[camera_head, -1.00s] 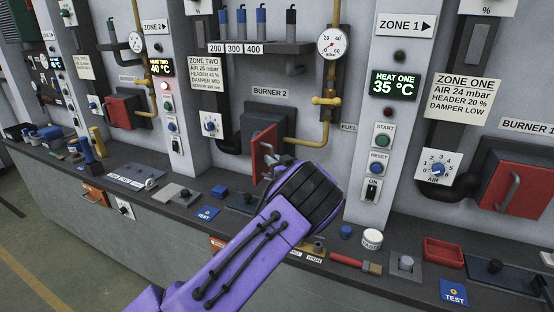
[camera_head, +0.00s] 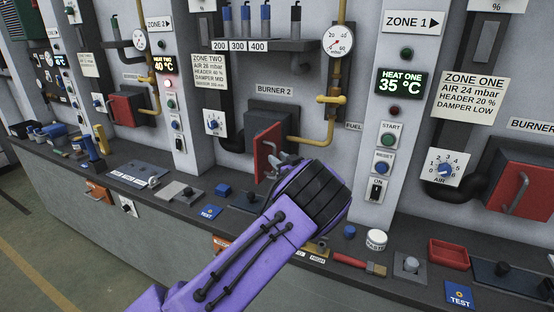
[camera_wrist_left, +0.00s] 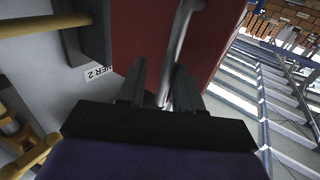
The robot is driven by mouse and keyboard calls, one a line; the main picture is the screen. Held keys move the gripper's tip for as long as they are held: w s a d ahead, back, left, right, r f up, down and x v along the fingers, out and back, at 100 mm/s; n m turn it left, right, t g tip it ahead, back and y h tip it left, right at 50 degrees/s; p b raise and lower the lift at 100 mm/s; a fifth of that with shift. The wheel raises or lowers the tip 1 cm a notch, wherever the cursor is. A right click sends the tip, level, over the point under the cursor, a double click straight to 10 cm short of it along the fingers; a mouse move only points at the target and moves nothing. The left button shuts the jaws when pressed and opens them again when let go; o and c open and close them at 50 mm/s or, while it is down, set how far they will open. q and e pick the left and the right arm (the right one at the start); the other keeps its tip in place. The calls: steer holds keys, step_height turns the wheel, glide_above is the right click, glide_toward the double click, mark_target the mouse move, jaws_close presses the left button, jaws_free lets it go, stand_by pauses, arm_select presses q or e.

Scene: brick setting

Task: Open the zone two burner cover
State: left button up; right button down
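The burner 2 cover (camera_head: 266,152) is a red door on a dark box below the "BURNER 2" label. It stands partly open, swung out from the box. In the left wrist view its red face (camera_wrist_left: 140,35) fills the upper middle, with a grey bar handle (camera_wrist_left: 181,35) running down it. My left gripper (camera_head: 279,167), on the purple arm, is at the cover. In the wrist view its two dark fingers (camera_wrist_left: 160,75) stand apart, with the handle between them, closer to the right finger. The fingertips are small and partly hidden in the head view. My right gripper is not in view.
A yellow gas pipe with a valve (camera_head: 331,99) runs right of the burner box. The burner 1 cover (camera_head: 522,185) is shut.

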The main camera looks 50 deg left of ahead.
arm_select(q)
steer(key=b+v, duration=0.2)
steer(key=v, duration=0.7)
steer(key=shift+b, duration=0.4)
steer(key=shift+d, duration=0.1)
steer(key=shift+s, duration=0.1)
